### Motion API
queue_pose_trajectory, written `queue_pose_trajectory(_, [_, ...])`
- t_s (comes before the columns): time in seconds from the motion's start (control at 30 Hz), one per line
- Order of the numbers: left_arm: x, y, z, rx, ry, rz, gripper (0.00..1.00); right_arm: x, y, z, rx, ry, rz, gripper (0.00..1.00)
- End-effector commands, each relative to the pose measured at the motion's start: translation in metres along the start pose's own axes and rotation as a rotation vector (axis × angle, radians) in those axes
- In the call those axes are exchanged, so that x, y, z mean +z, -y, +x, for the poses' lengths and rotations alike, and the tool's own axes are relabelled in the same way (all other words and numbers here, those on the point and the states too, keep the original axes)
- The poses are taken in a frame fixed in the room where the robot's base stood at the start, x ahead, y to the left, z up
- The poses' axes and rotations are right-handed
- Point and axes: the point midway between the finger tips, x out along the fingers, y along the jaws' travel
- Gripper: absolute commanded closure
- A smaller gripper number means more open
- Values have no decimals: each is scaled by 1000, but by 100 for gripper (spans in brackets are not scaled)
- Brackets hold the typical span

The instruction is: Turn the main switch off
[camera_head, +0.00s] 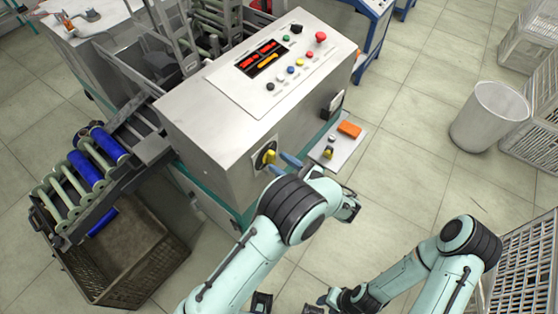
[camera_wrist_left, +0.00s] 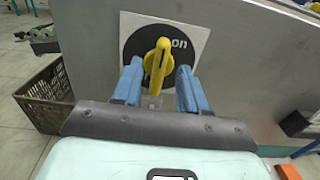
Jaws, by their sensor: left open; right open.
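The main switch (camera_head: 268,157) is a yellow handle on a round black dial, on the front side of the grey machine cabinet. In the left wrist view the yellow handle (camera_wrist_left: 159,58) stands nearly upright, with the word "on" at the upper right of the dial. My left gripper (camera_wrist_left: 160,85) is open. Its two blue fingers point at the dial, one to each side of the handle, with gaps visible. It also shows at the switch in the head view (camera_head: 283,164). My right gripper (camera_head: 318,302) is open at the bottom edge, partly cut off, away from the cabinet.
A control panel (camera_head: 292,62) with buttons and a red display tops the cabinet. A small shelf (camera_head: 346,140) with an orange block (camera_head: 349,130) juts out right of the switch. A brown crate (camera_head: 150,268) stands lower left. A white bin (camera_head: 490,117) stands right on open floor.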

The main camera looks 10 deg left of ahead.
Motion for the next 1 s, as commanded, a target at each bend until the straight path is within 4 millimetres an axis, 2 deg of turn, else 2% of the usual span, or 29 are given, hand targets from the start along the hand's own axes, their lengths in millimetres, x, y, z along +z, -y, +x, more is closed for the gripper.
queue_pose_trajectory(0.13, [0, 0, 12, 1, -1, 1, 57, -1, 1, -2, 0, -1, 0, 57])
queue_pose_trajectory(0.43, [0, 0, 14, 0, -1, 1, 57, -1, 1, -2, 0, -1, 0, 57])
queue_pose_trajectory(0.47, [-1, 0, 14, 0, -1, 1, 61, -1, 1, -2, 0, -1, 0, 57])
queue_pose_trajectory(0.5, [0, 0, 14, 0, -1, 1, 74, -1, 1, -2, 0, -1, 0, 57])
queue_pose_trajectory(0.57, [0, 0, 14, 0, -1, 1, 93, -1, 1, -2, 0, -1, 0, 57])
queue_pose_trajectory(0.6, [0, 0, 14, 0, -1, 1, 100, -1, 1, -2, 0, -1, 0, 57])
queue_pose_trajectory(1.0, [-1, -1, 14, 0, -2, -46, 100, 1, -2, 4, 1, 2, 1, 57])
